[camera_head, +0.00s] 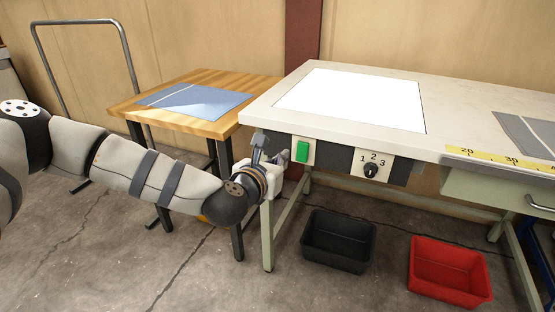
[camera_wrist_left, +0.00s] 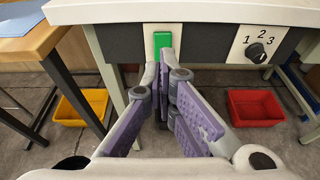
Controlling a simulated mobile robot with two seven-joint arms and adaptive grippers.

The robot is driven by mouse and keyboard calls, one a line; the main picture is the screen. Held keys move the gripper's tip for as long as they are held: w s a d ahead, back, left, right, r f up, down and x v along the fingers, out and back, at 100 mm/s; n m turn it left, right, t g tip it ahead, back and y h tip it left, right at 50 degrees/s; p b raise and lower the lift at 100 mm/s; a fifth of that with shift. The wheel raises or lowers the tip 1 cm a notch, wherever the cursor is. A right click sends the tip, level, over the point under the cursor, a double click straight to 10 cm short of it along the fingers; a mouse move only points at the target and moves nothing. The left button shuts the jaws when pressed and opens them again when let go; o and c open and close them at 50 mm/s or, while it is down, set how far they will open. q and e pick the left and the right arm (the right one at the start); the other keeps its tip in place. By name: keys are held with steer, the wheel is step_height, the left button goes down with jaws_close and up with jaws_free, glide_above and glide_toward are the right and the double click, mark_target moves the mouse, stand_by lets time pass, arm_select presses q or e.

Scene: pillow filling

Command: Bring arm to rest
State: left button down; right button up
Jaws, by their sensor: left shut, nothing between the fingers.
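My left arm (camera_head: 150,172) comes in from the left in the head view and reaches to the front edge of the white worktable (camera_head: 455,100). My left gripper (camera_head: 287,156) is just left of the green button (camera_head: 302,151) on the table's front panel. In the left wrist view, the gripper (camera_wrist_left: 169,75) has its purple-padded fingers closed together with nothing between them, close below the green button (camera_wrist_left: 162,41). I cannot tell whether the fingertips touch it. My right gripper is not in view.
A dial (camera_head: 370,171) marked 1, 2, 3 is right of the button. A black bin (camera_head: 338,242) and a red bin (camera_head: 450,272) stand on the floor below. A wooden table (camera_head: 205,78) with a blue sheet (camera_head: 197,100) stands at left. A metal rail frame (camera_head: 80,22) is behind.

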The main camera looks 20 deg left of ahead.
arm_select(q)
steer(key=shift+s, duration=0.2)
stand_by(0.3)
steer(key=s+d+f+m+g+h+p, duration=0.15)
steer(key=s+d+f+m+g, duration=0.3)
steer(key=s+f+m, duration=0.45)
steer(key=s+d+f+m+g+h+p, duration=0.1)
steer(key=s+d+f+m+g+h, duration=0.15)
steer(key=s+d+f+m, duration=0.7)
steer(key=s+a+f+m+g+y+p, duration=0.15)
steer(key=s+a+m+g, duration=0.3)
steer(key=s, duration=0.75)
steer(key=s+a+f+m+g+y, duration=0.1)
steer(key=s+a+f+m+g, duration=0.3)
steer(key=s, duration=0.8)
steer(key=s+a+r+m+g+y, duration=0.2)
steer(key=s+a+r+m, duration=0.1)
steer(key=s+a+m, duration=0.5)
steer(key=s, duration=0.2)
steer(key=shift+s+a+r+p, duration=0.25)
steer(key=shift+s+a+p, duration=0.05)
steer(key=shift+s+p, duration=0.1)
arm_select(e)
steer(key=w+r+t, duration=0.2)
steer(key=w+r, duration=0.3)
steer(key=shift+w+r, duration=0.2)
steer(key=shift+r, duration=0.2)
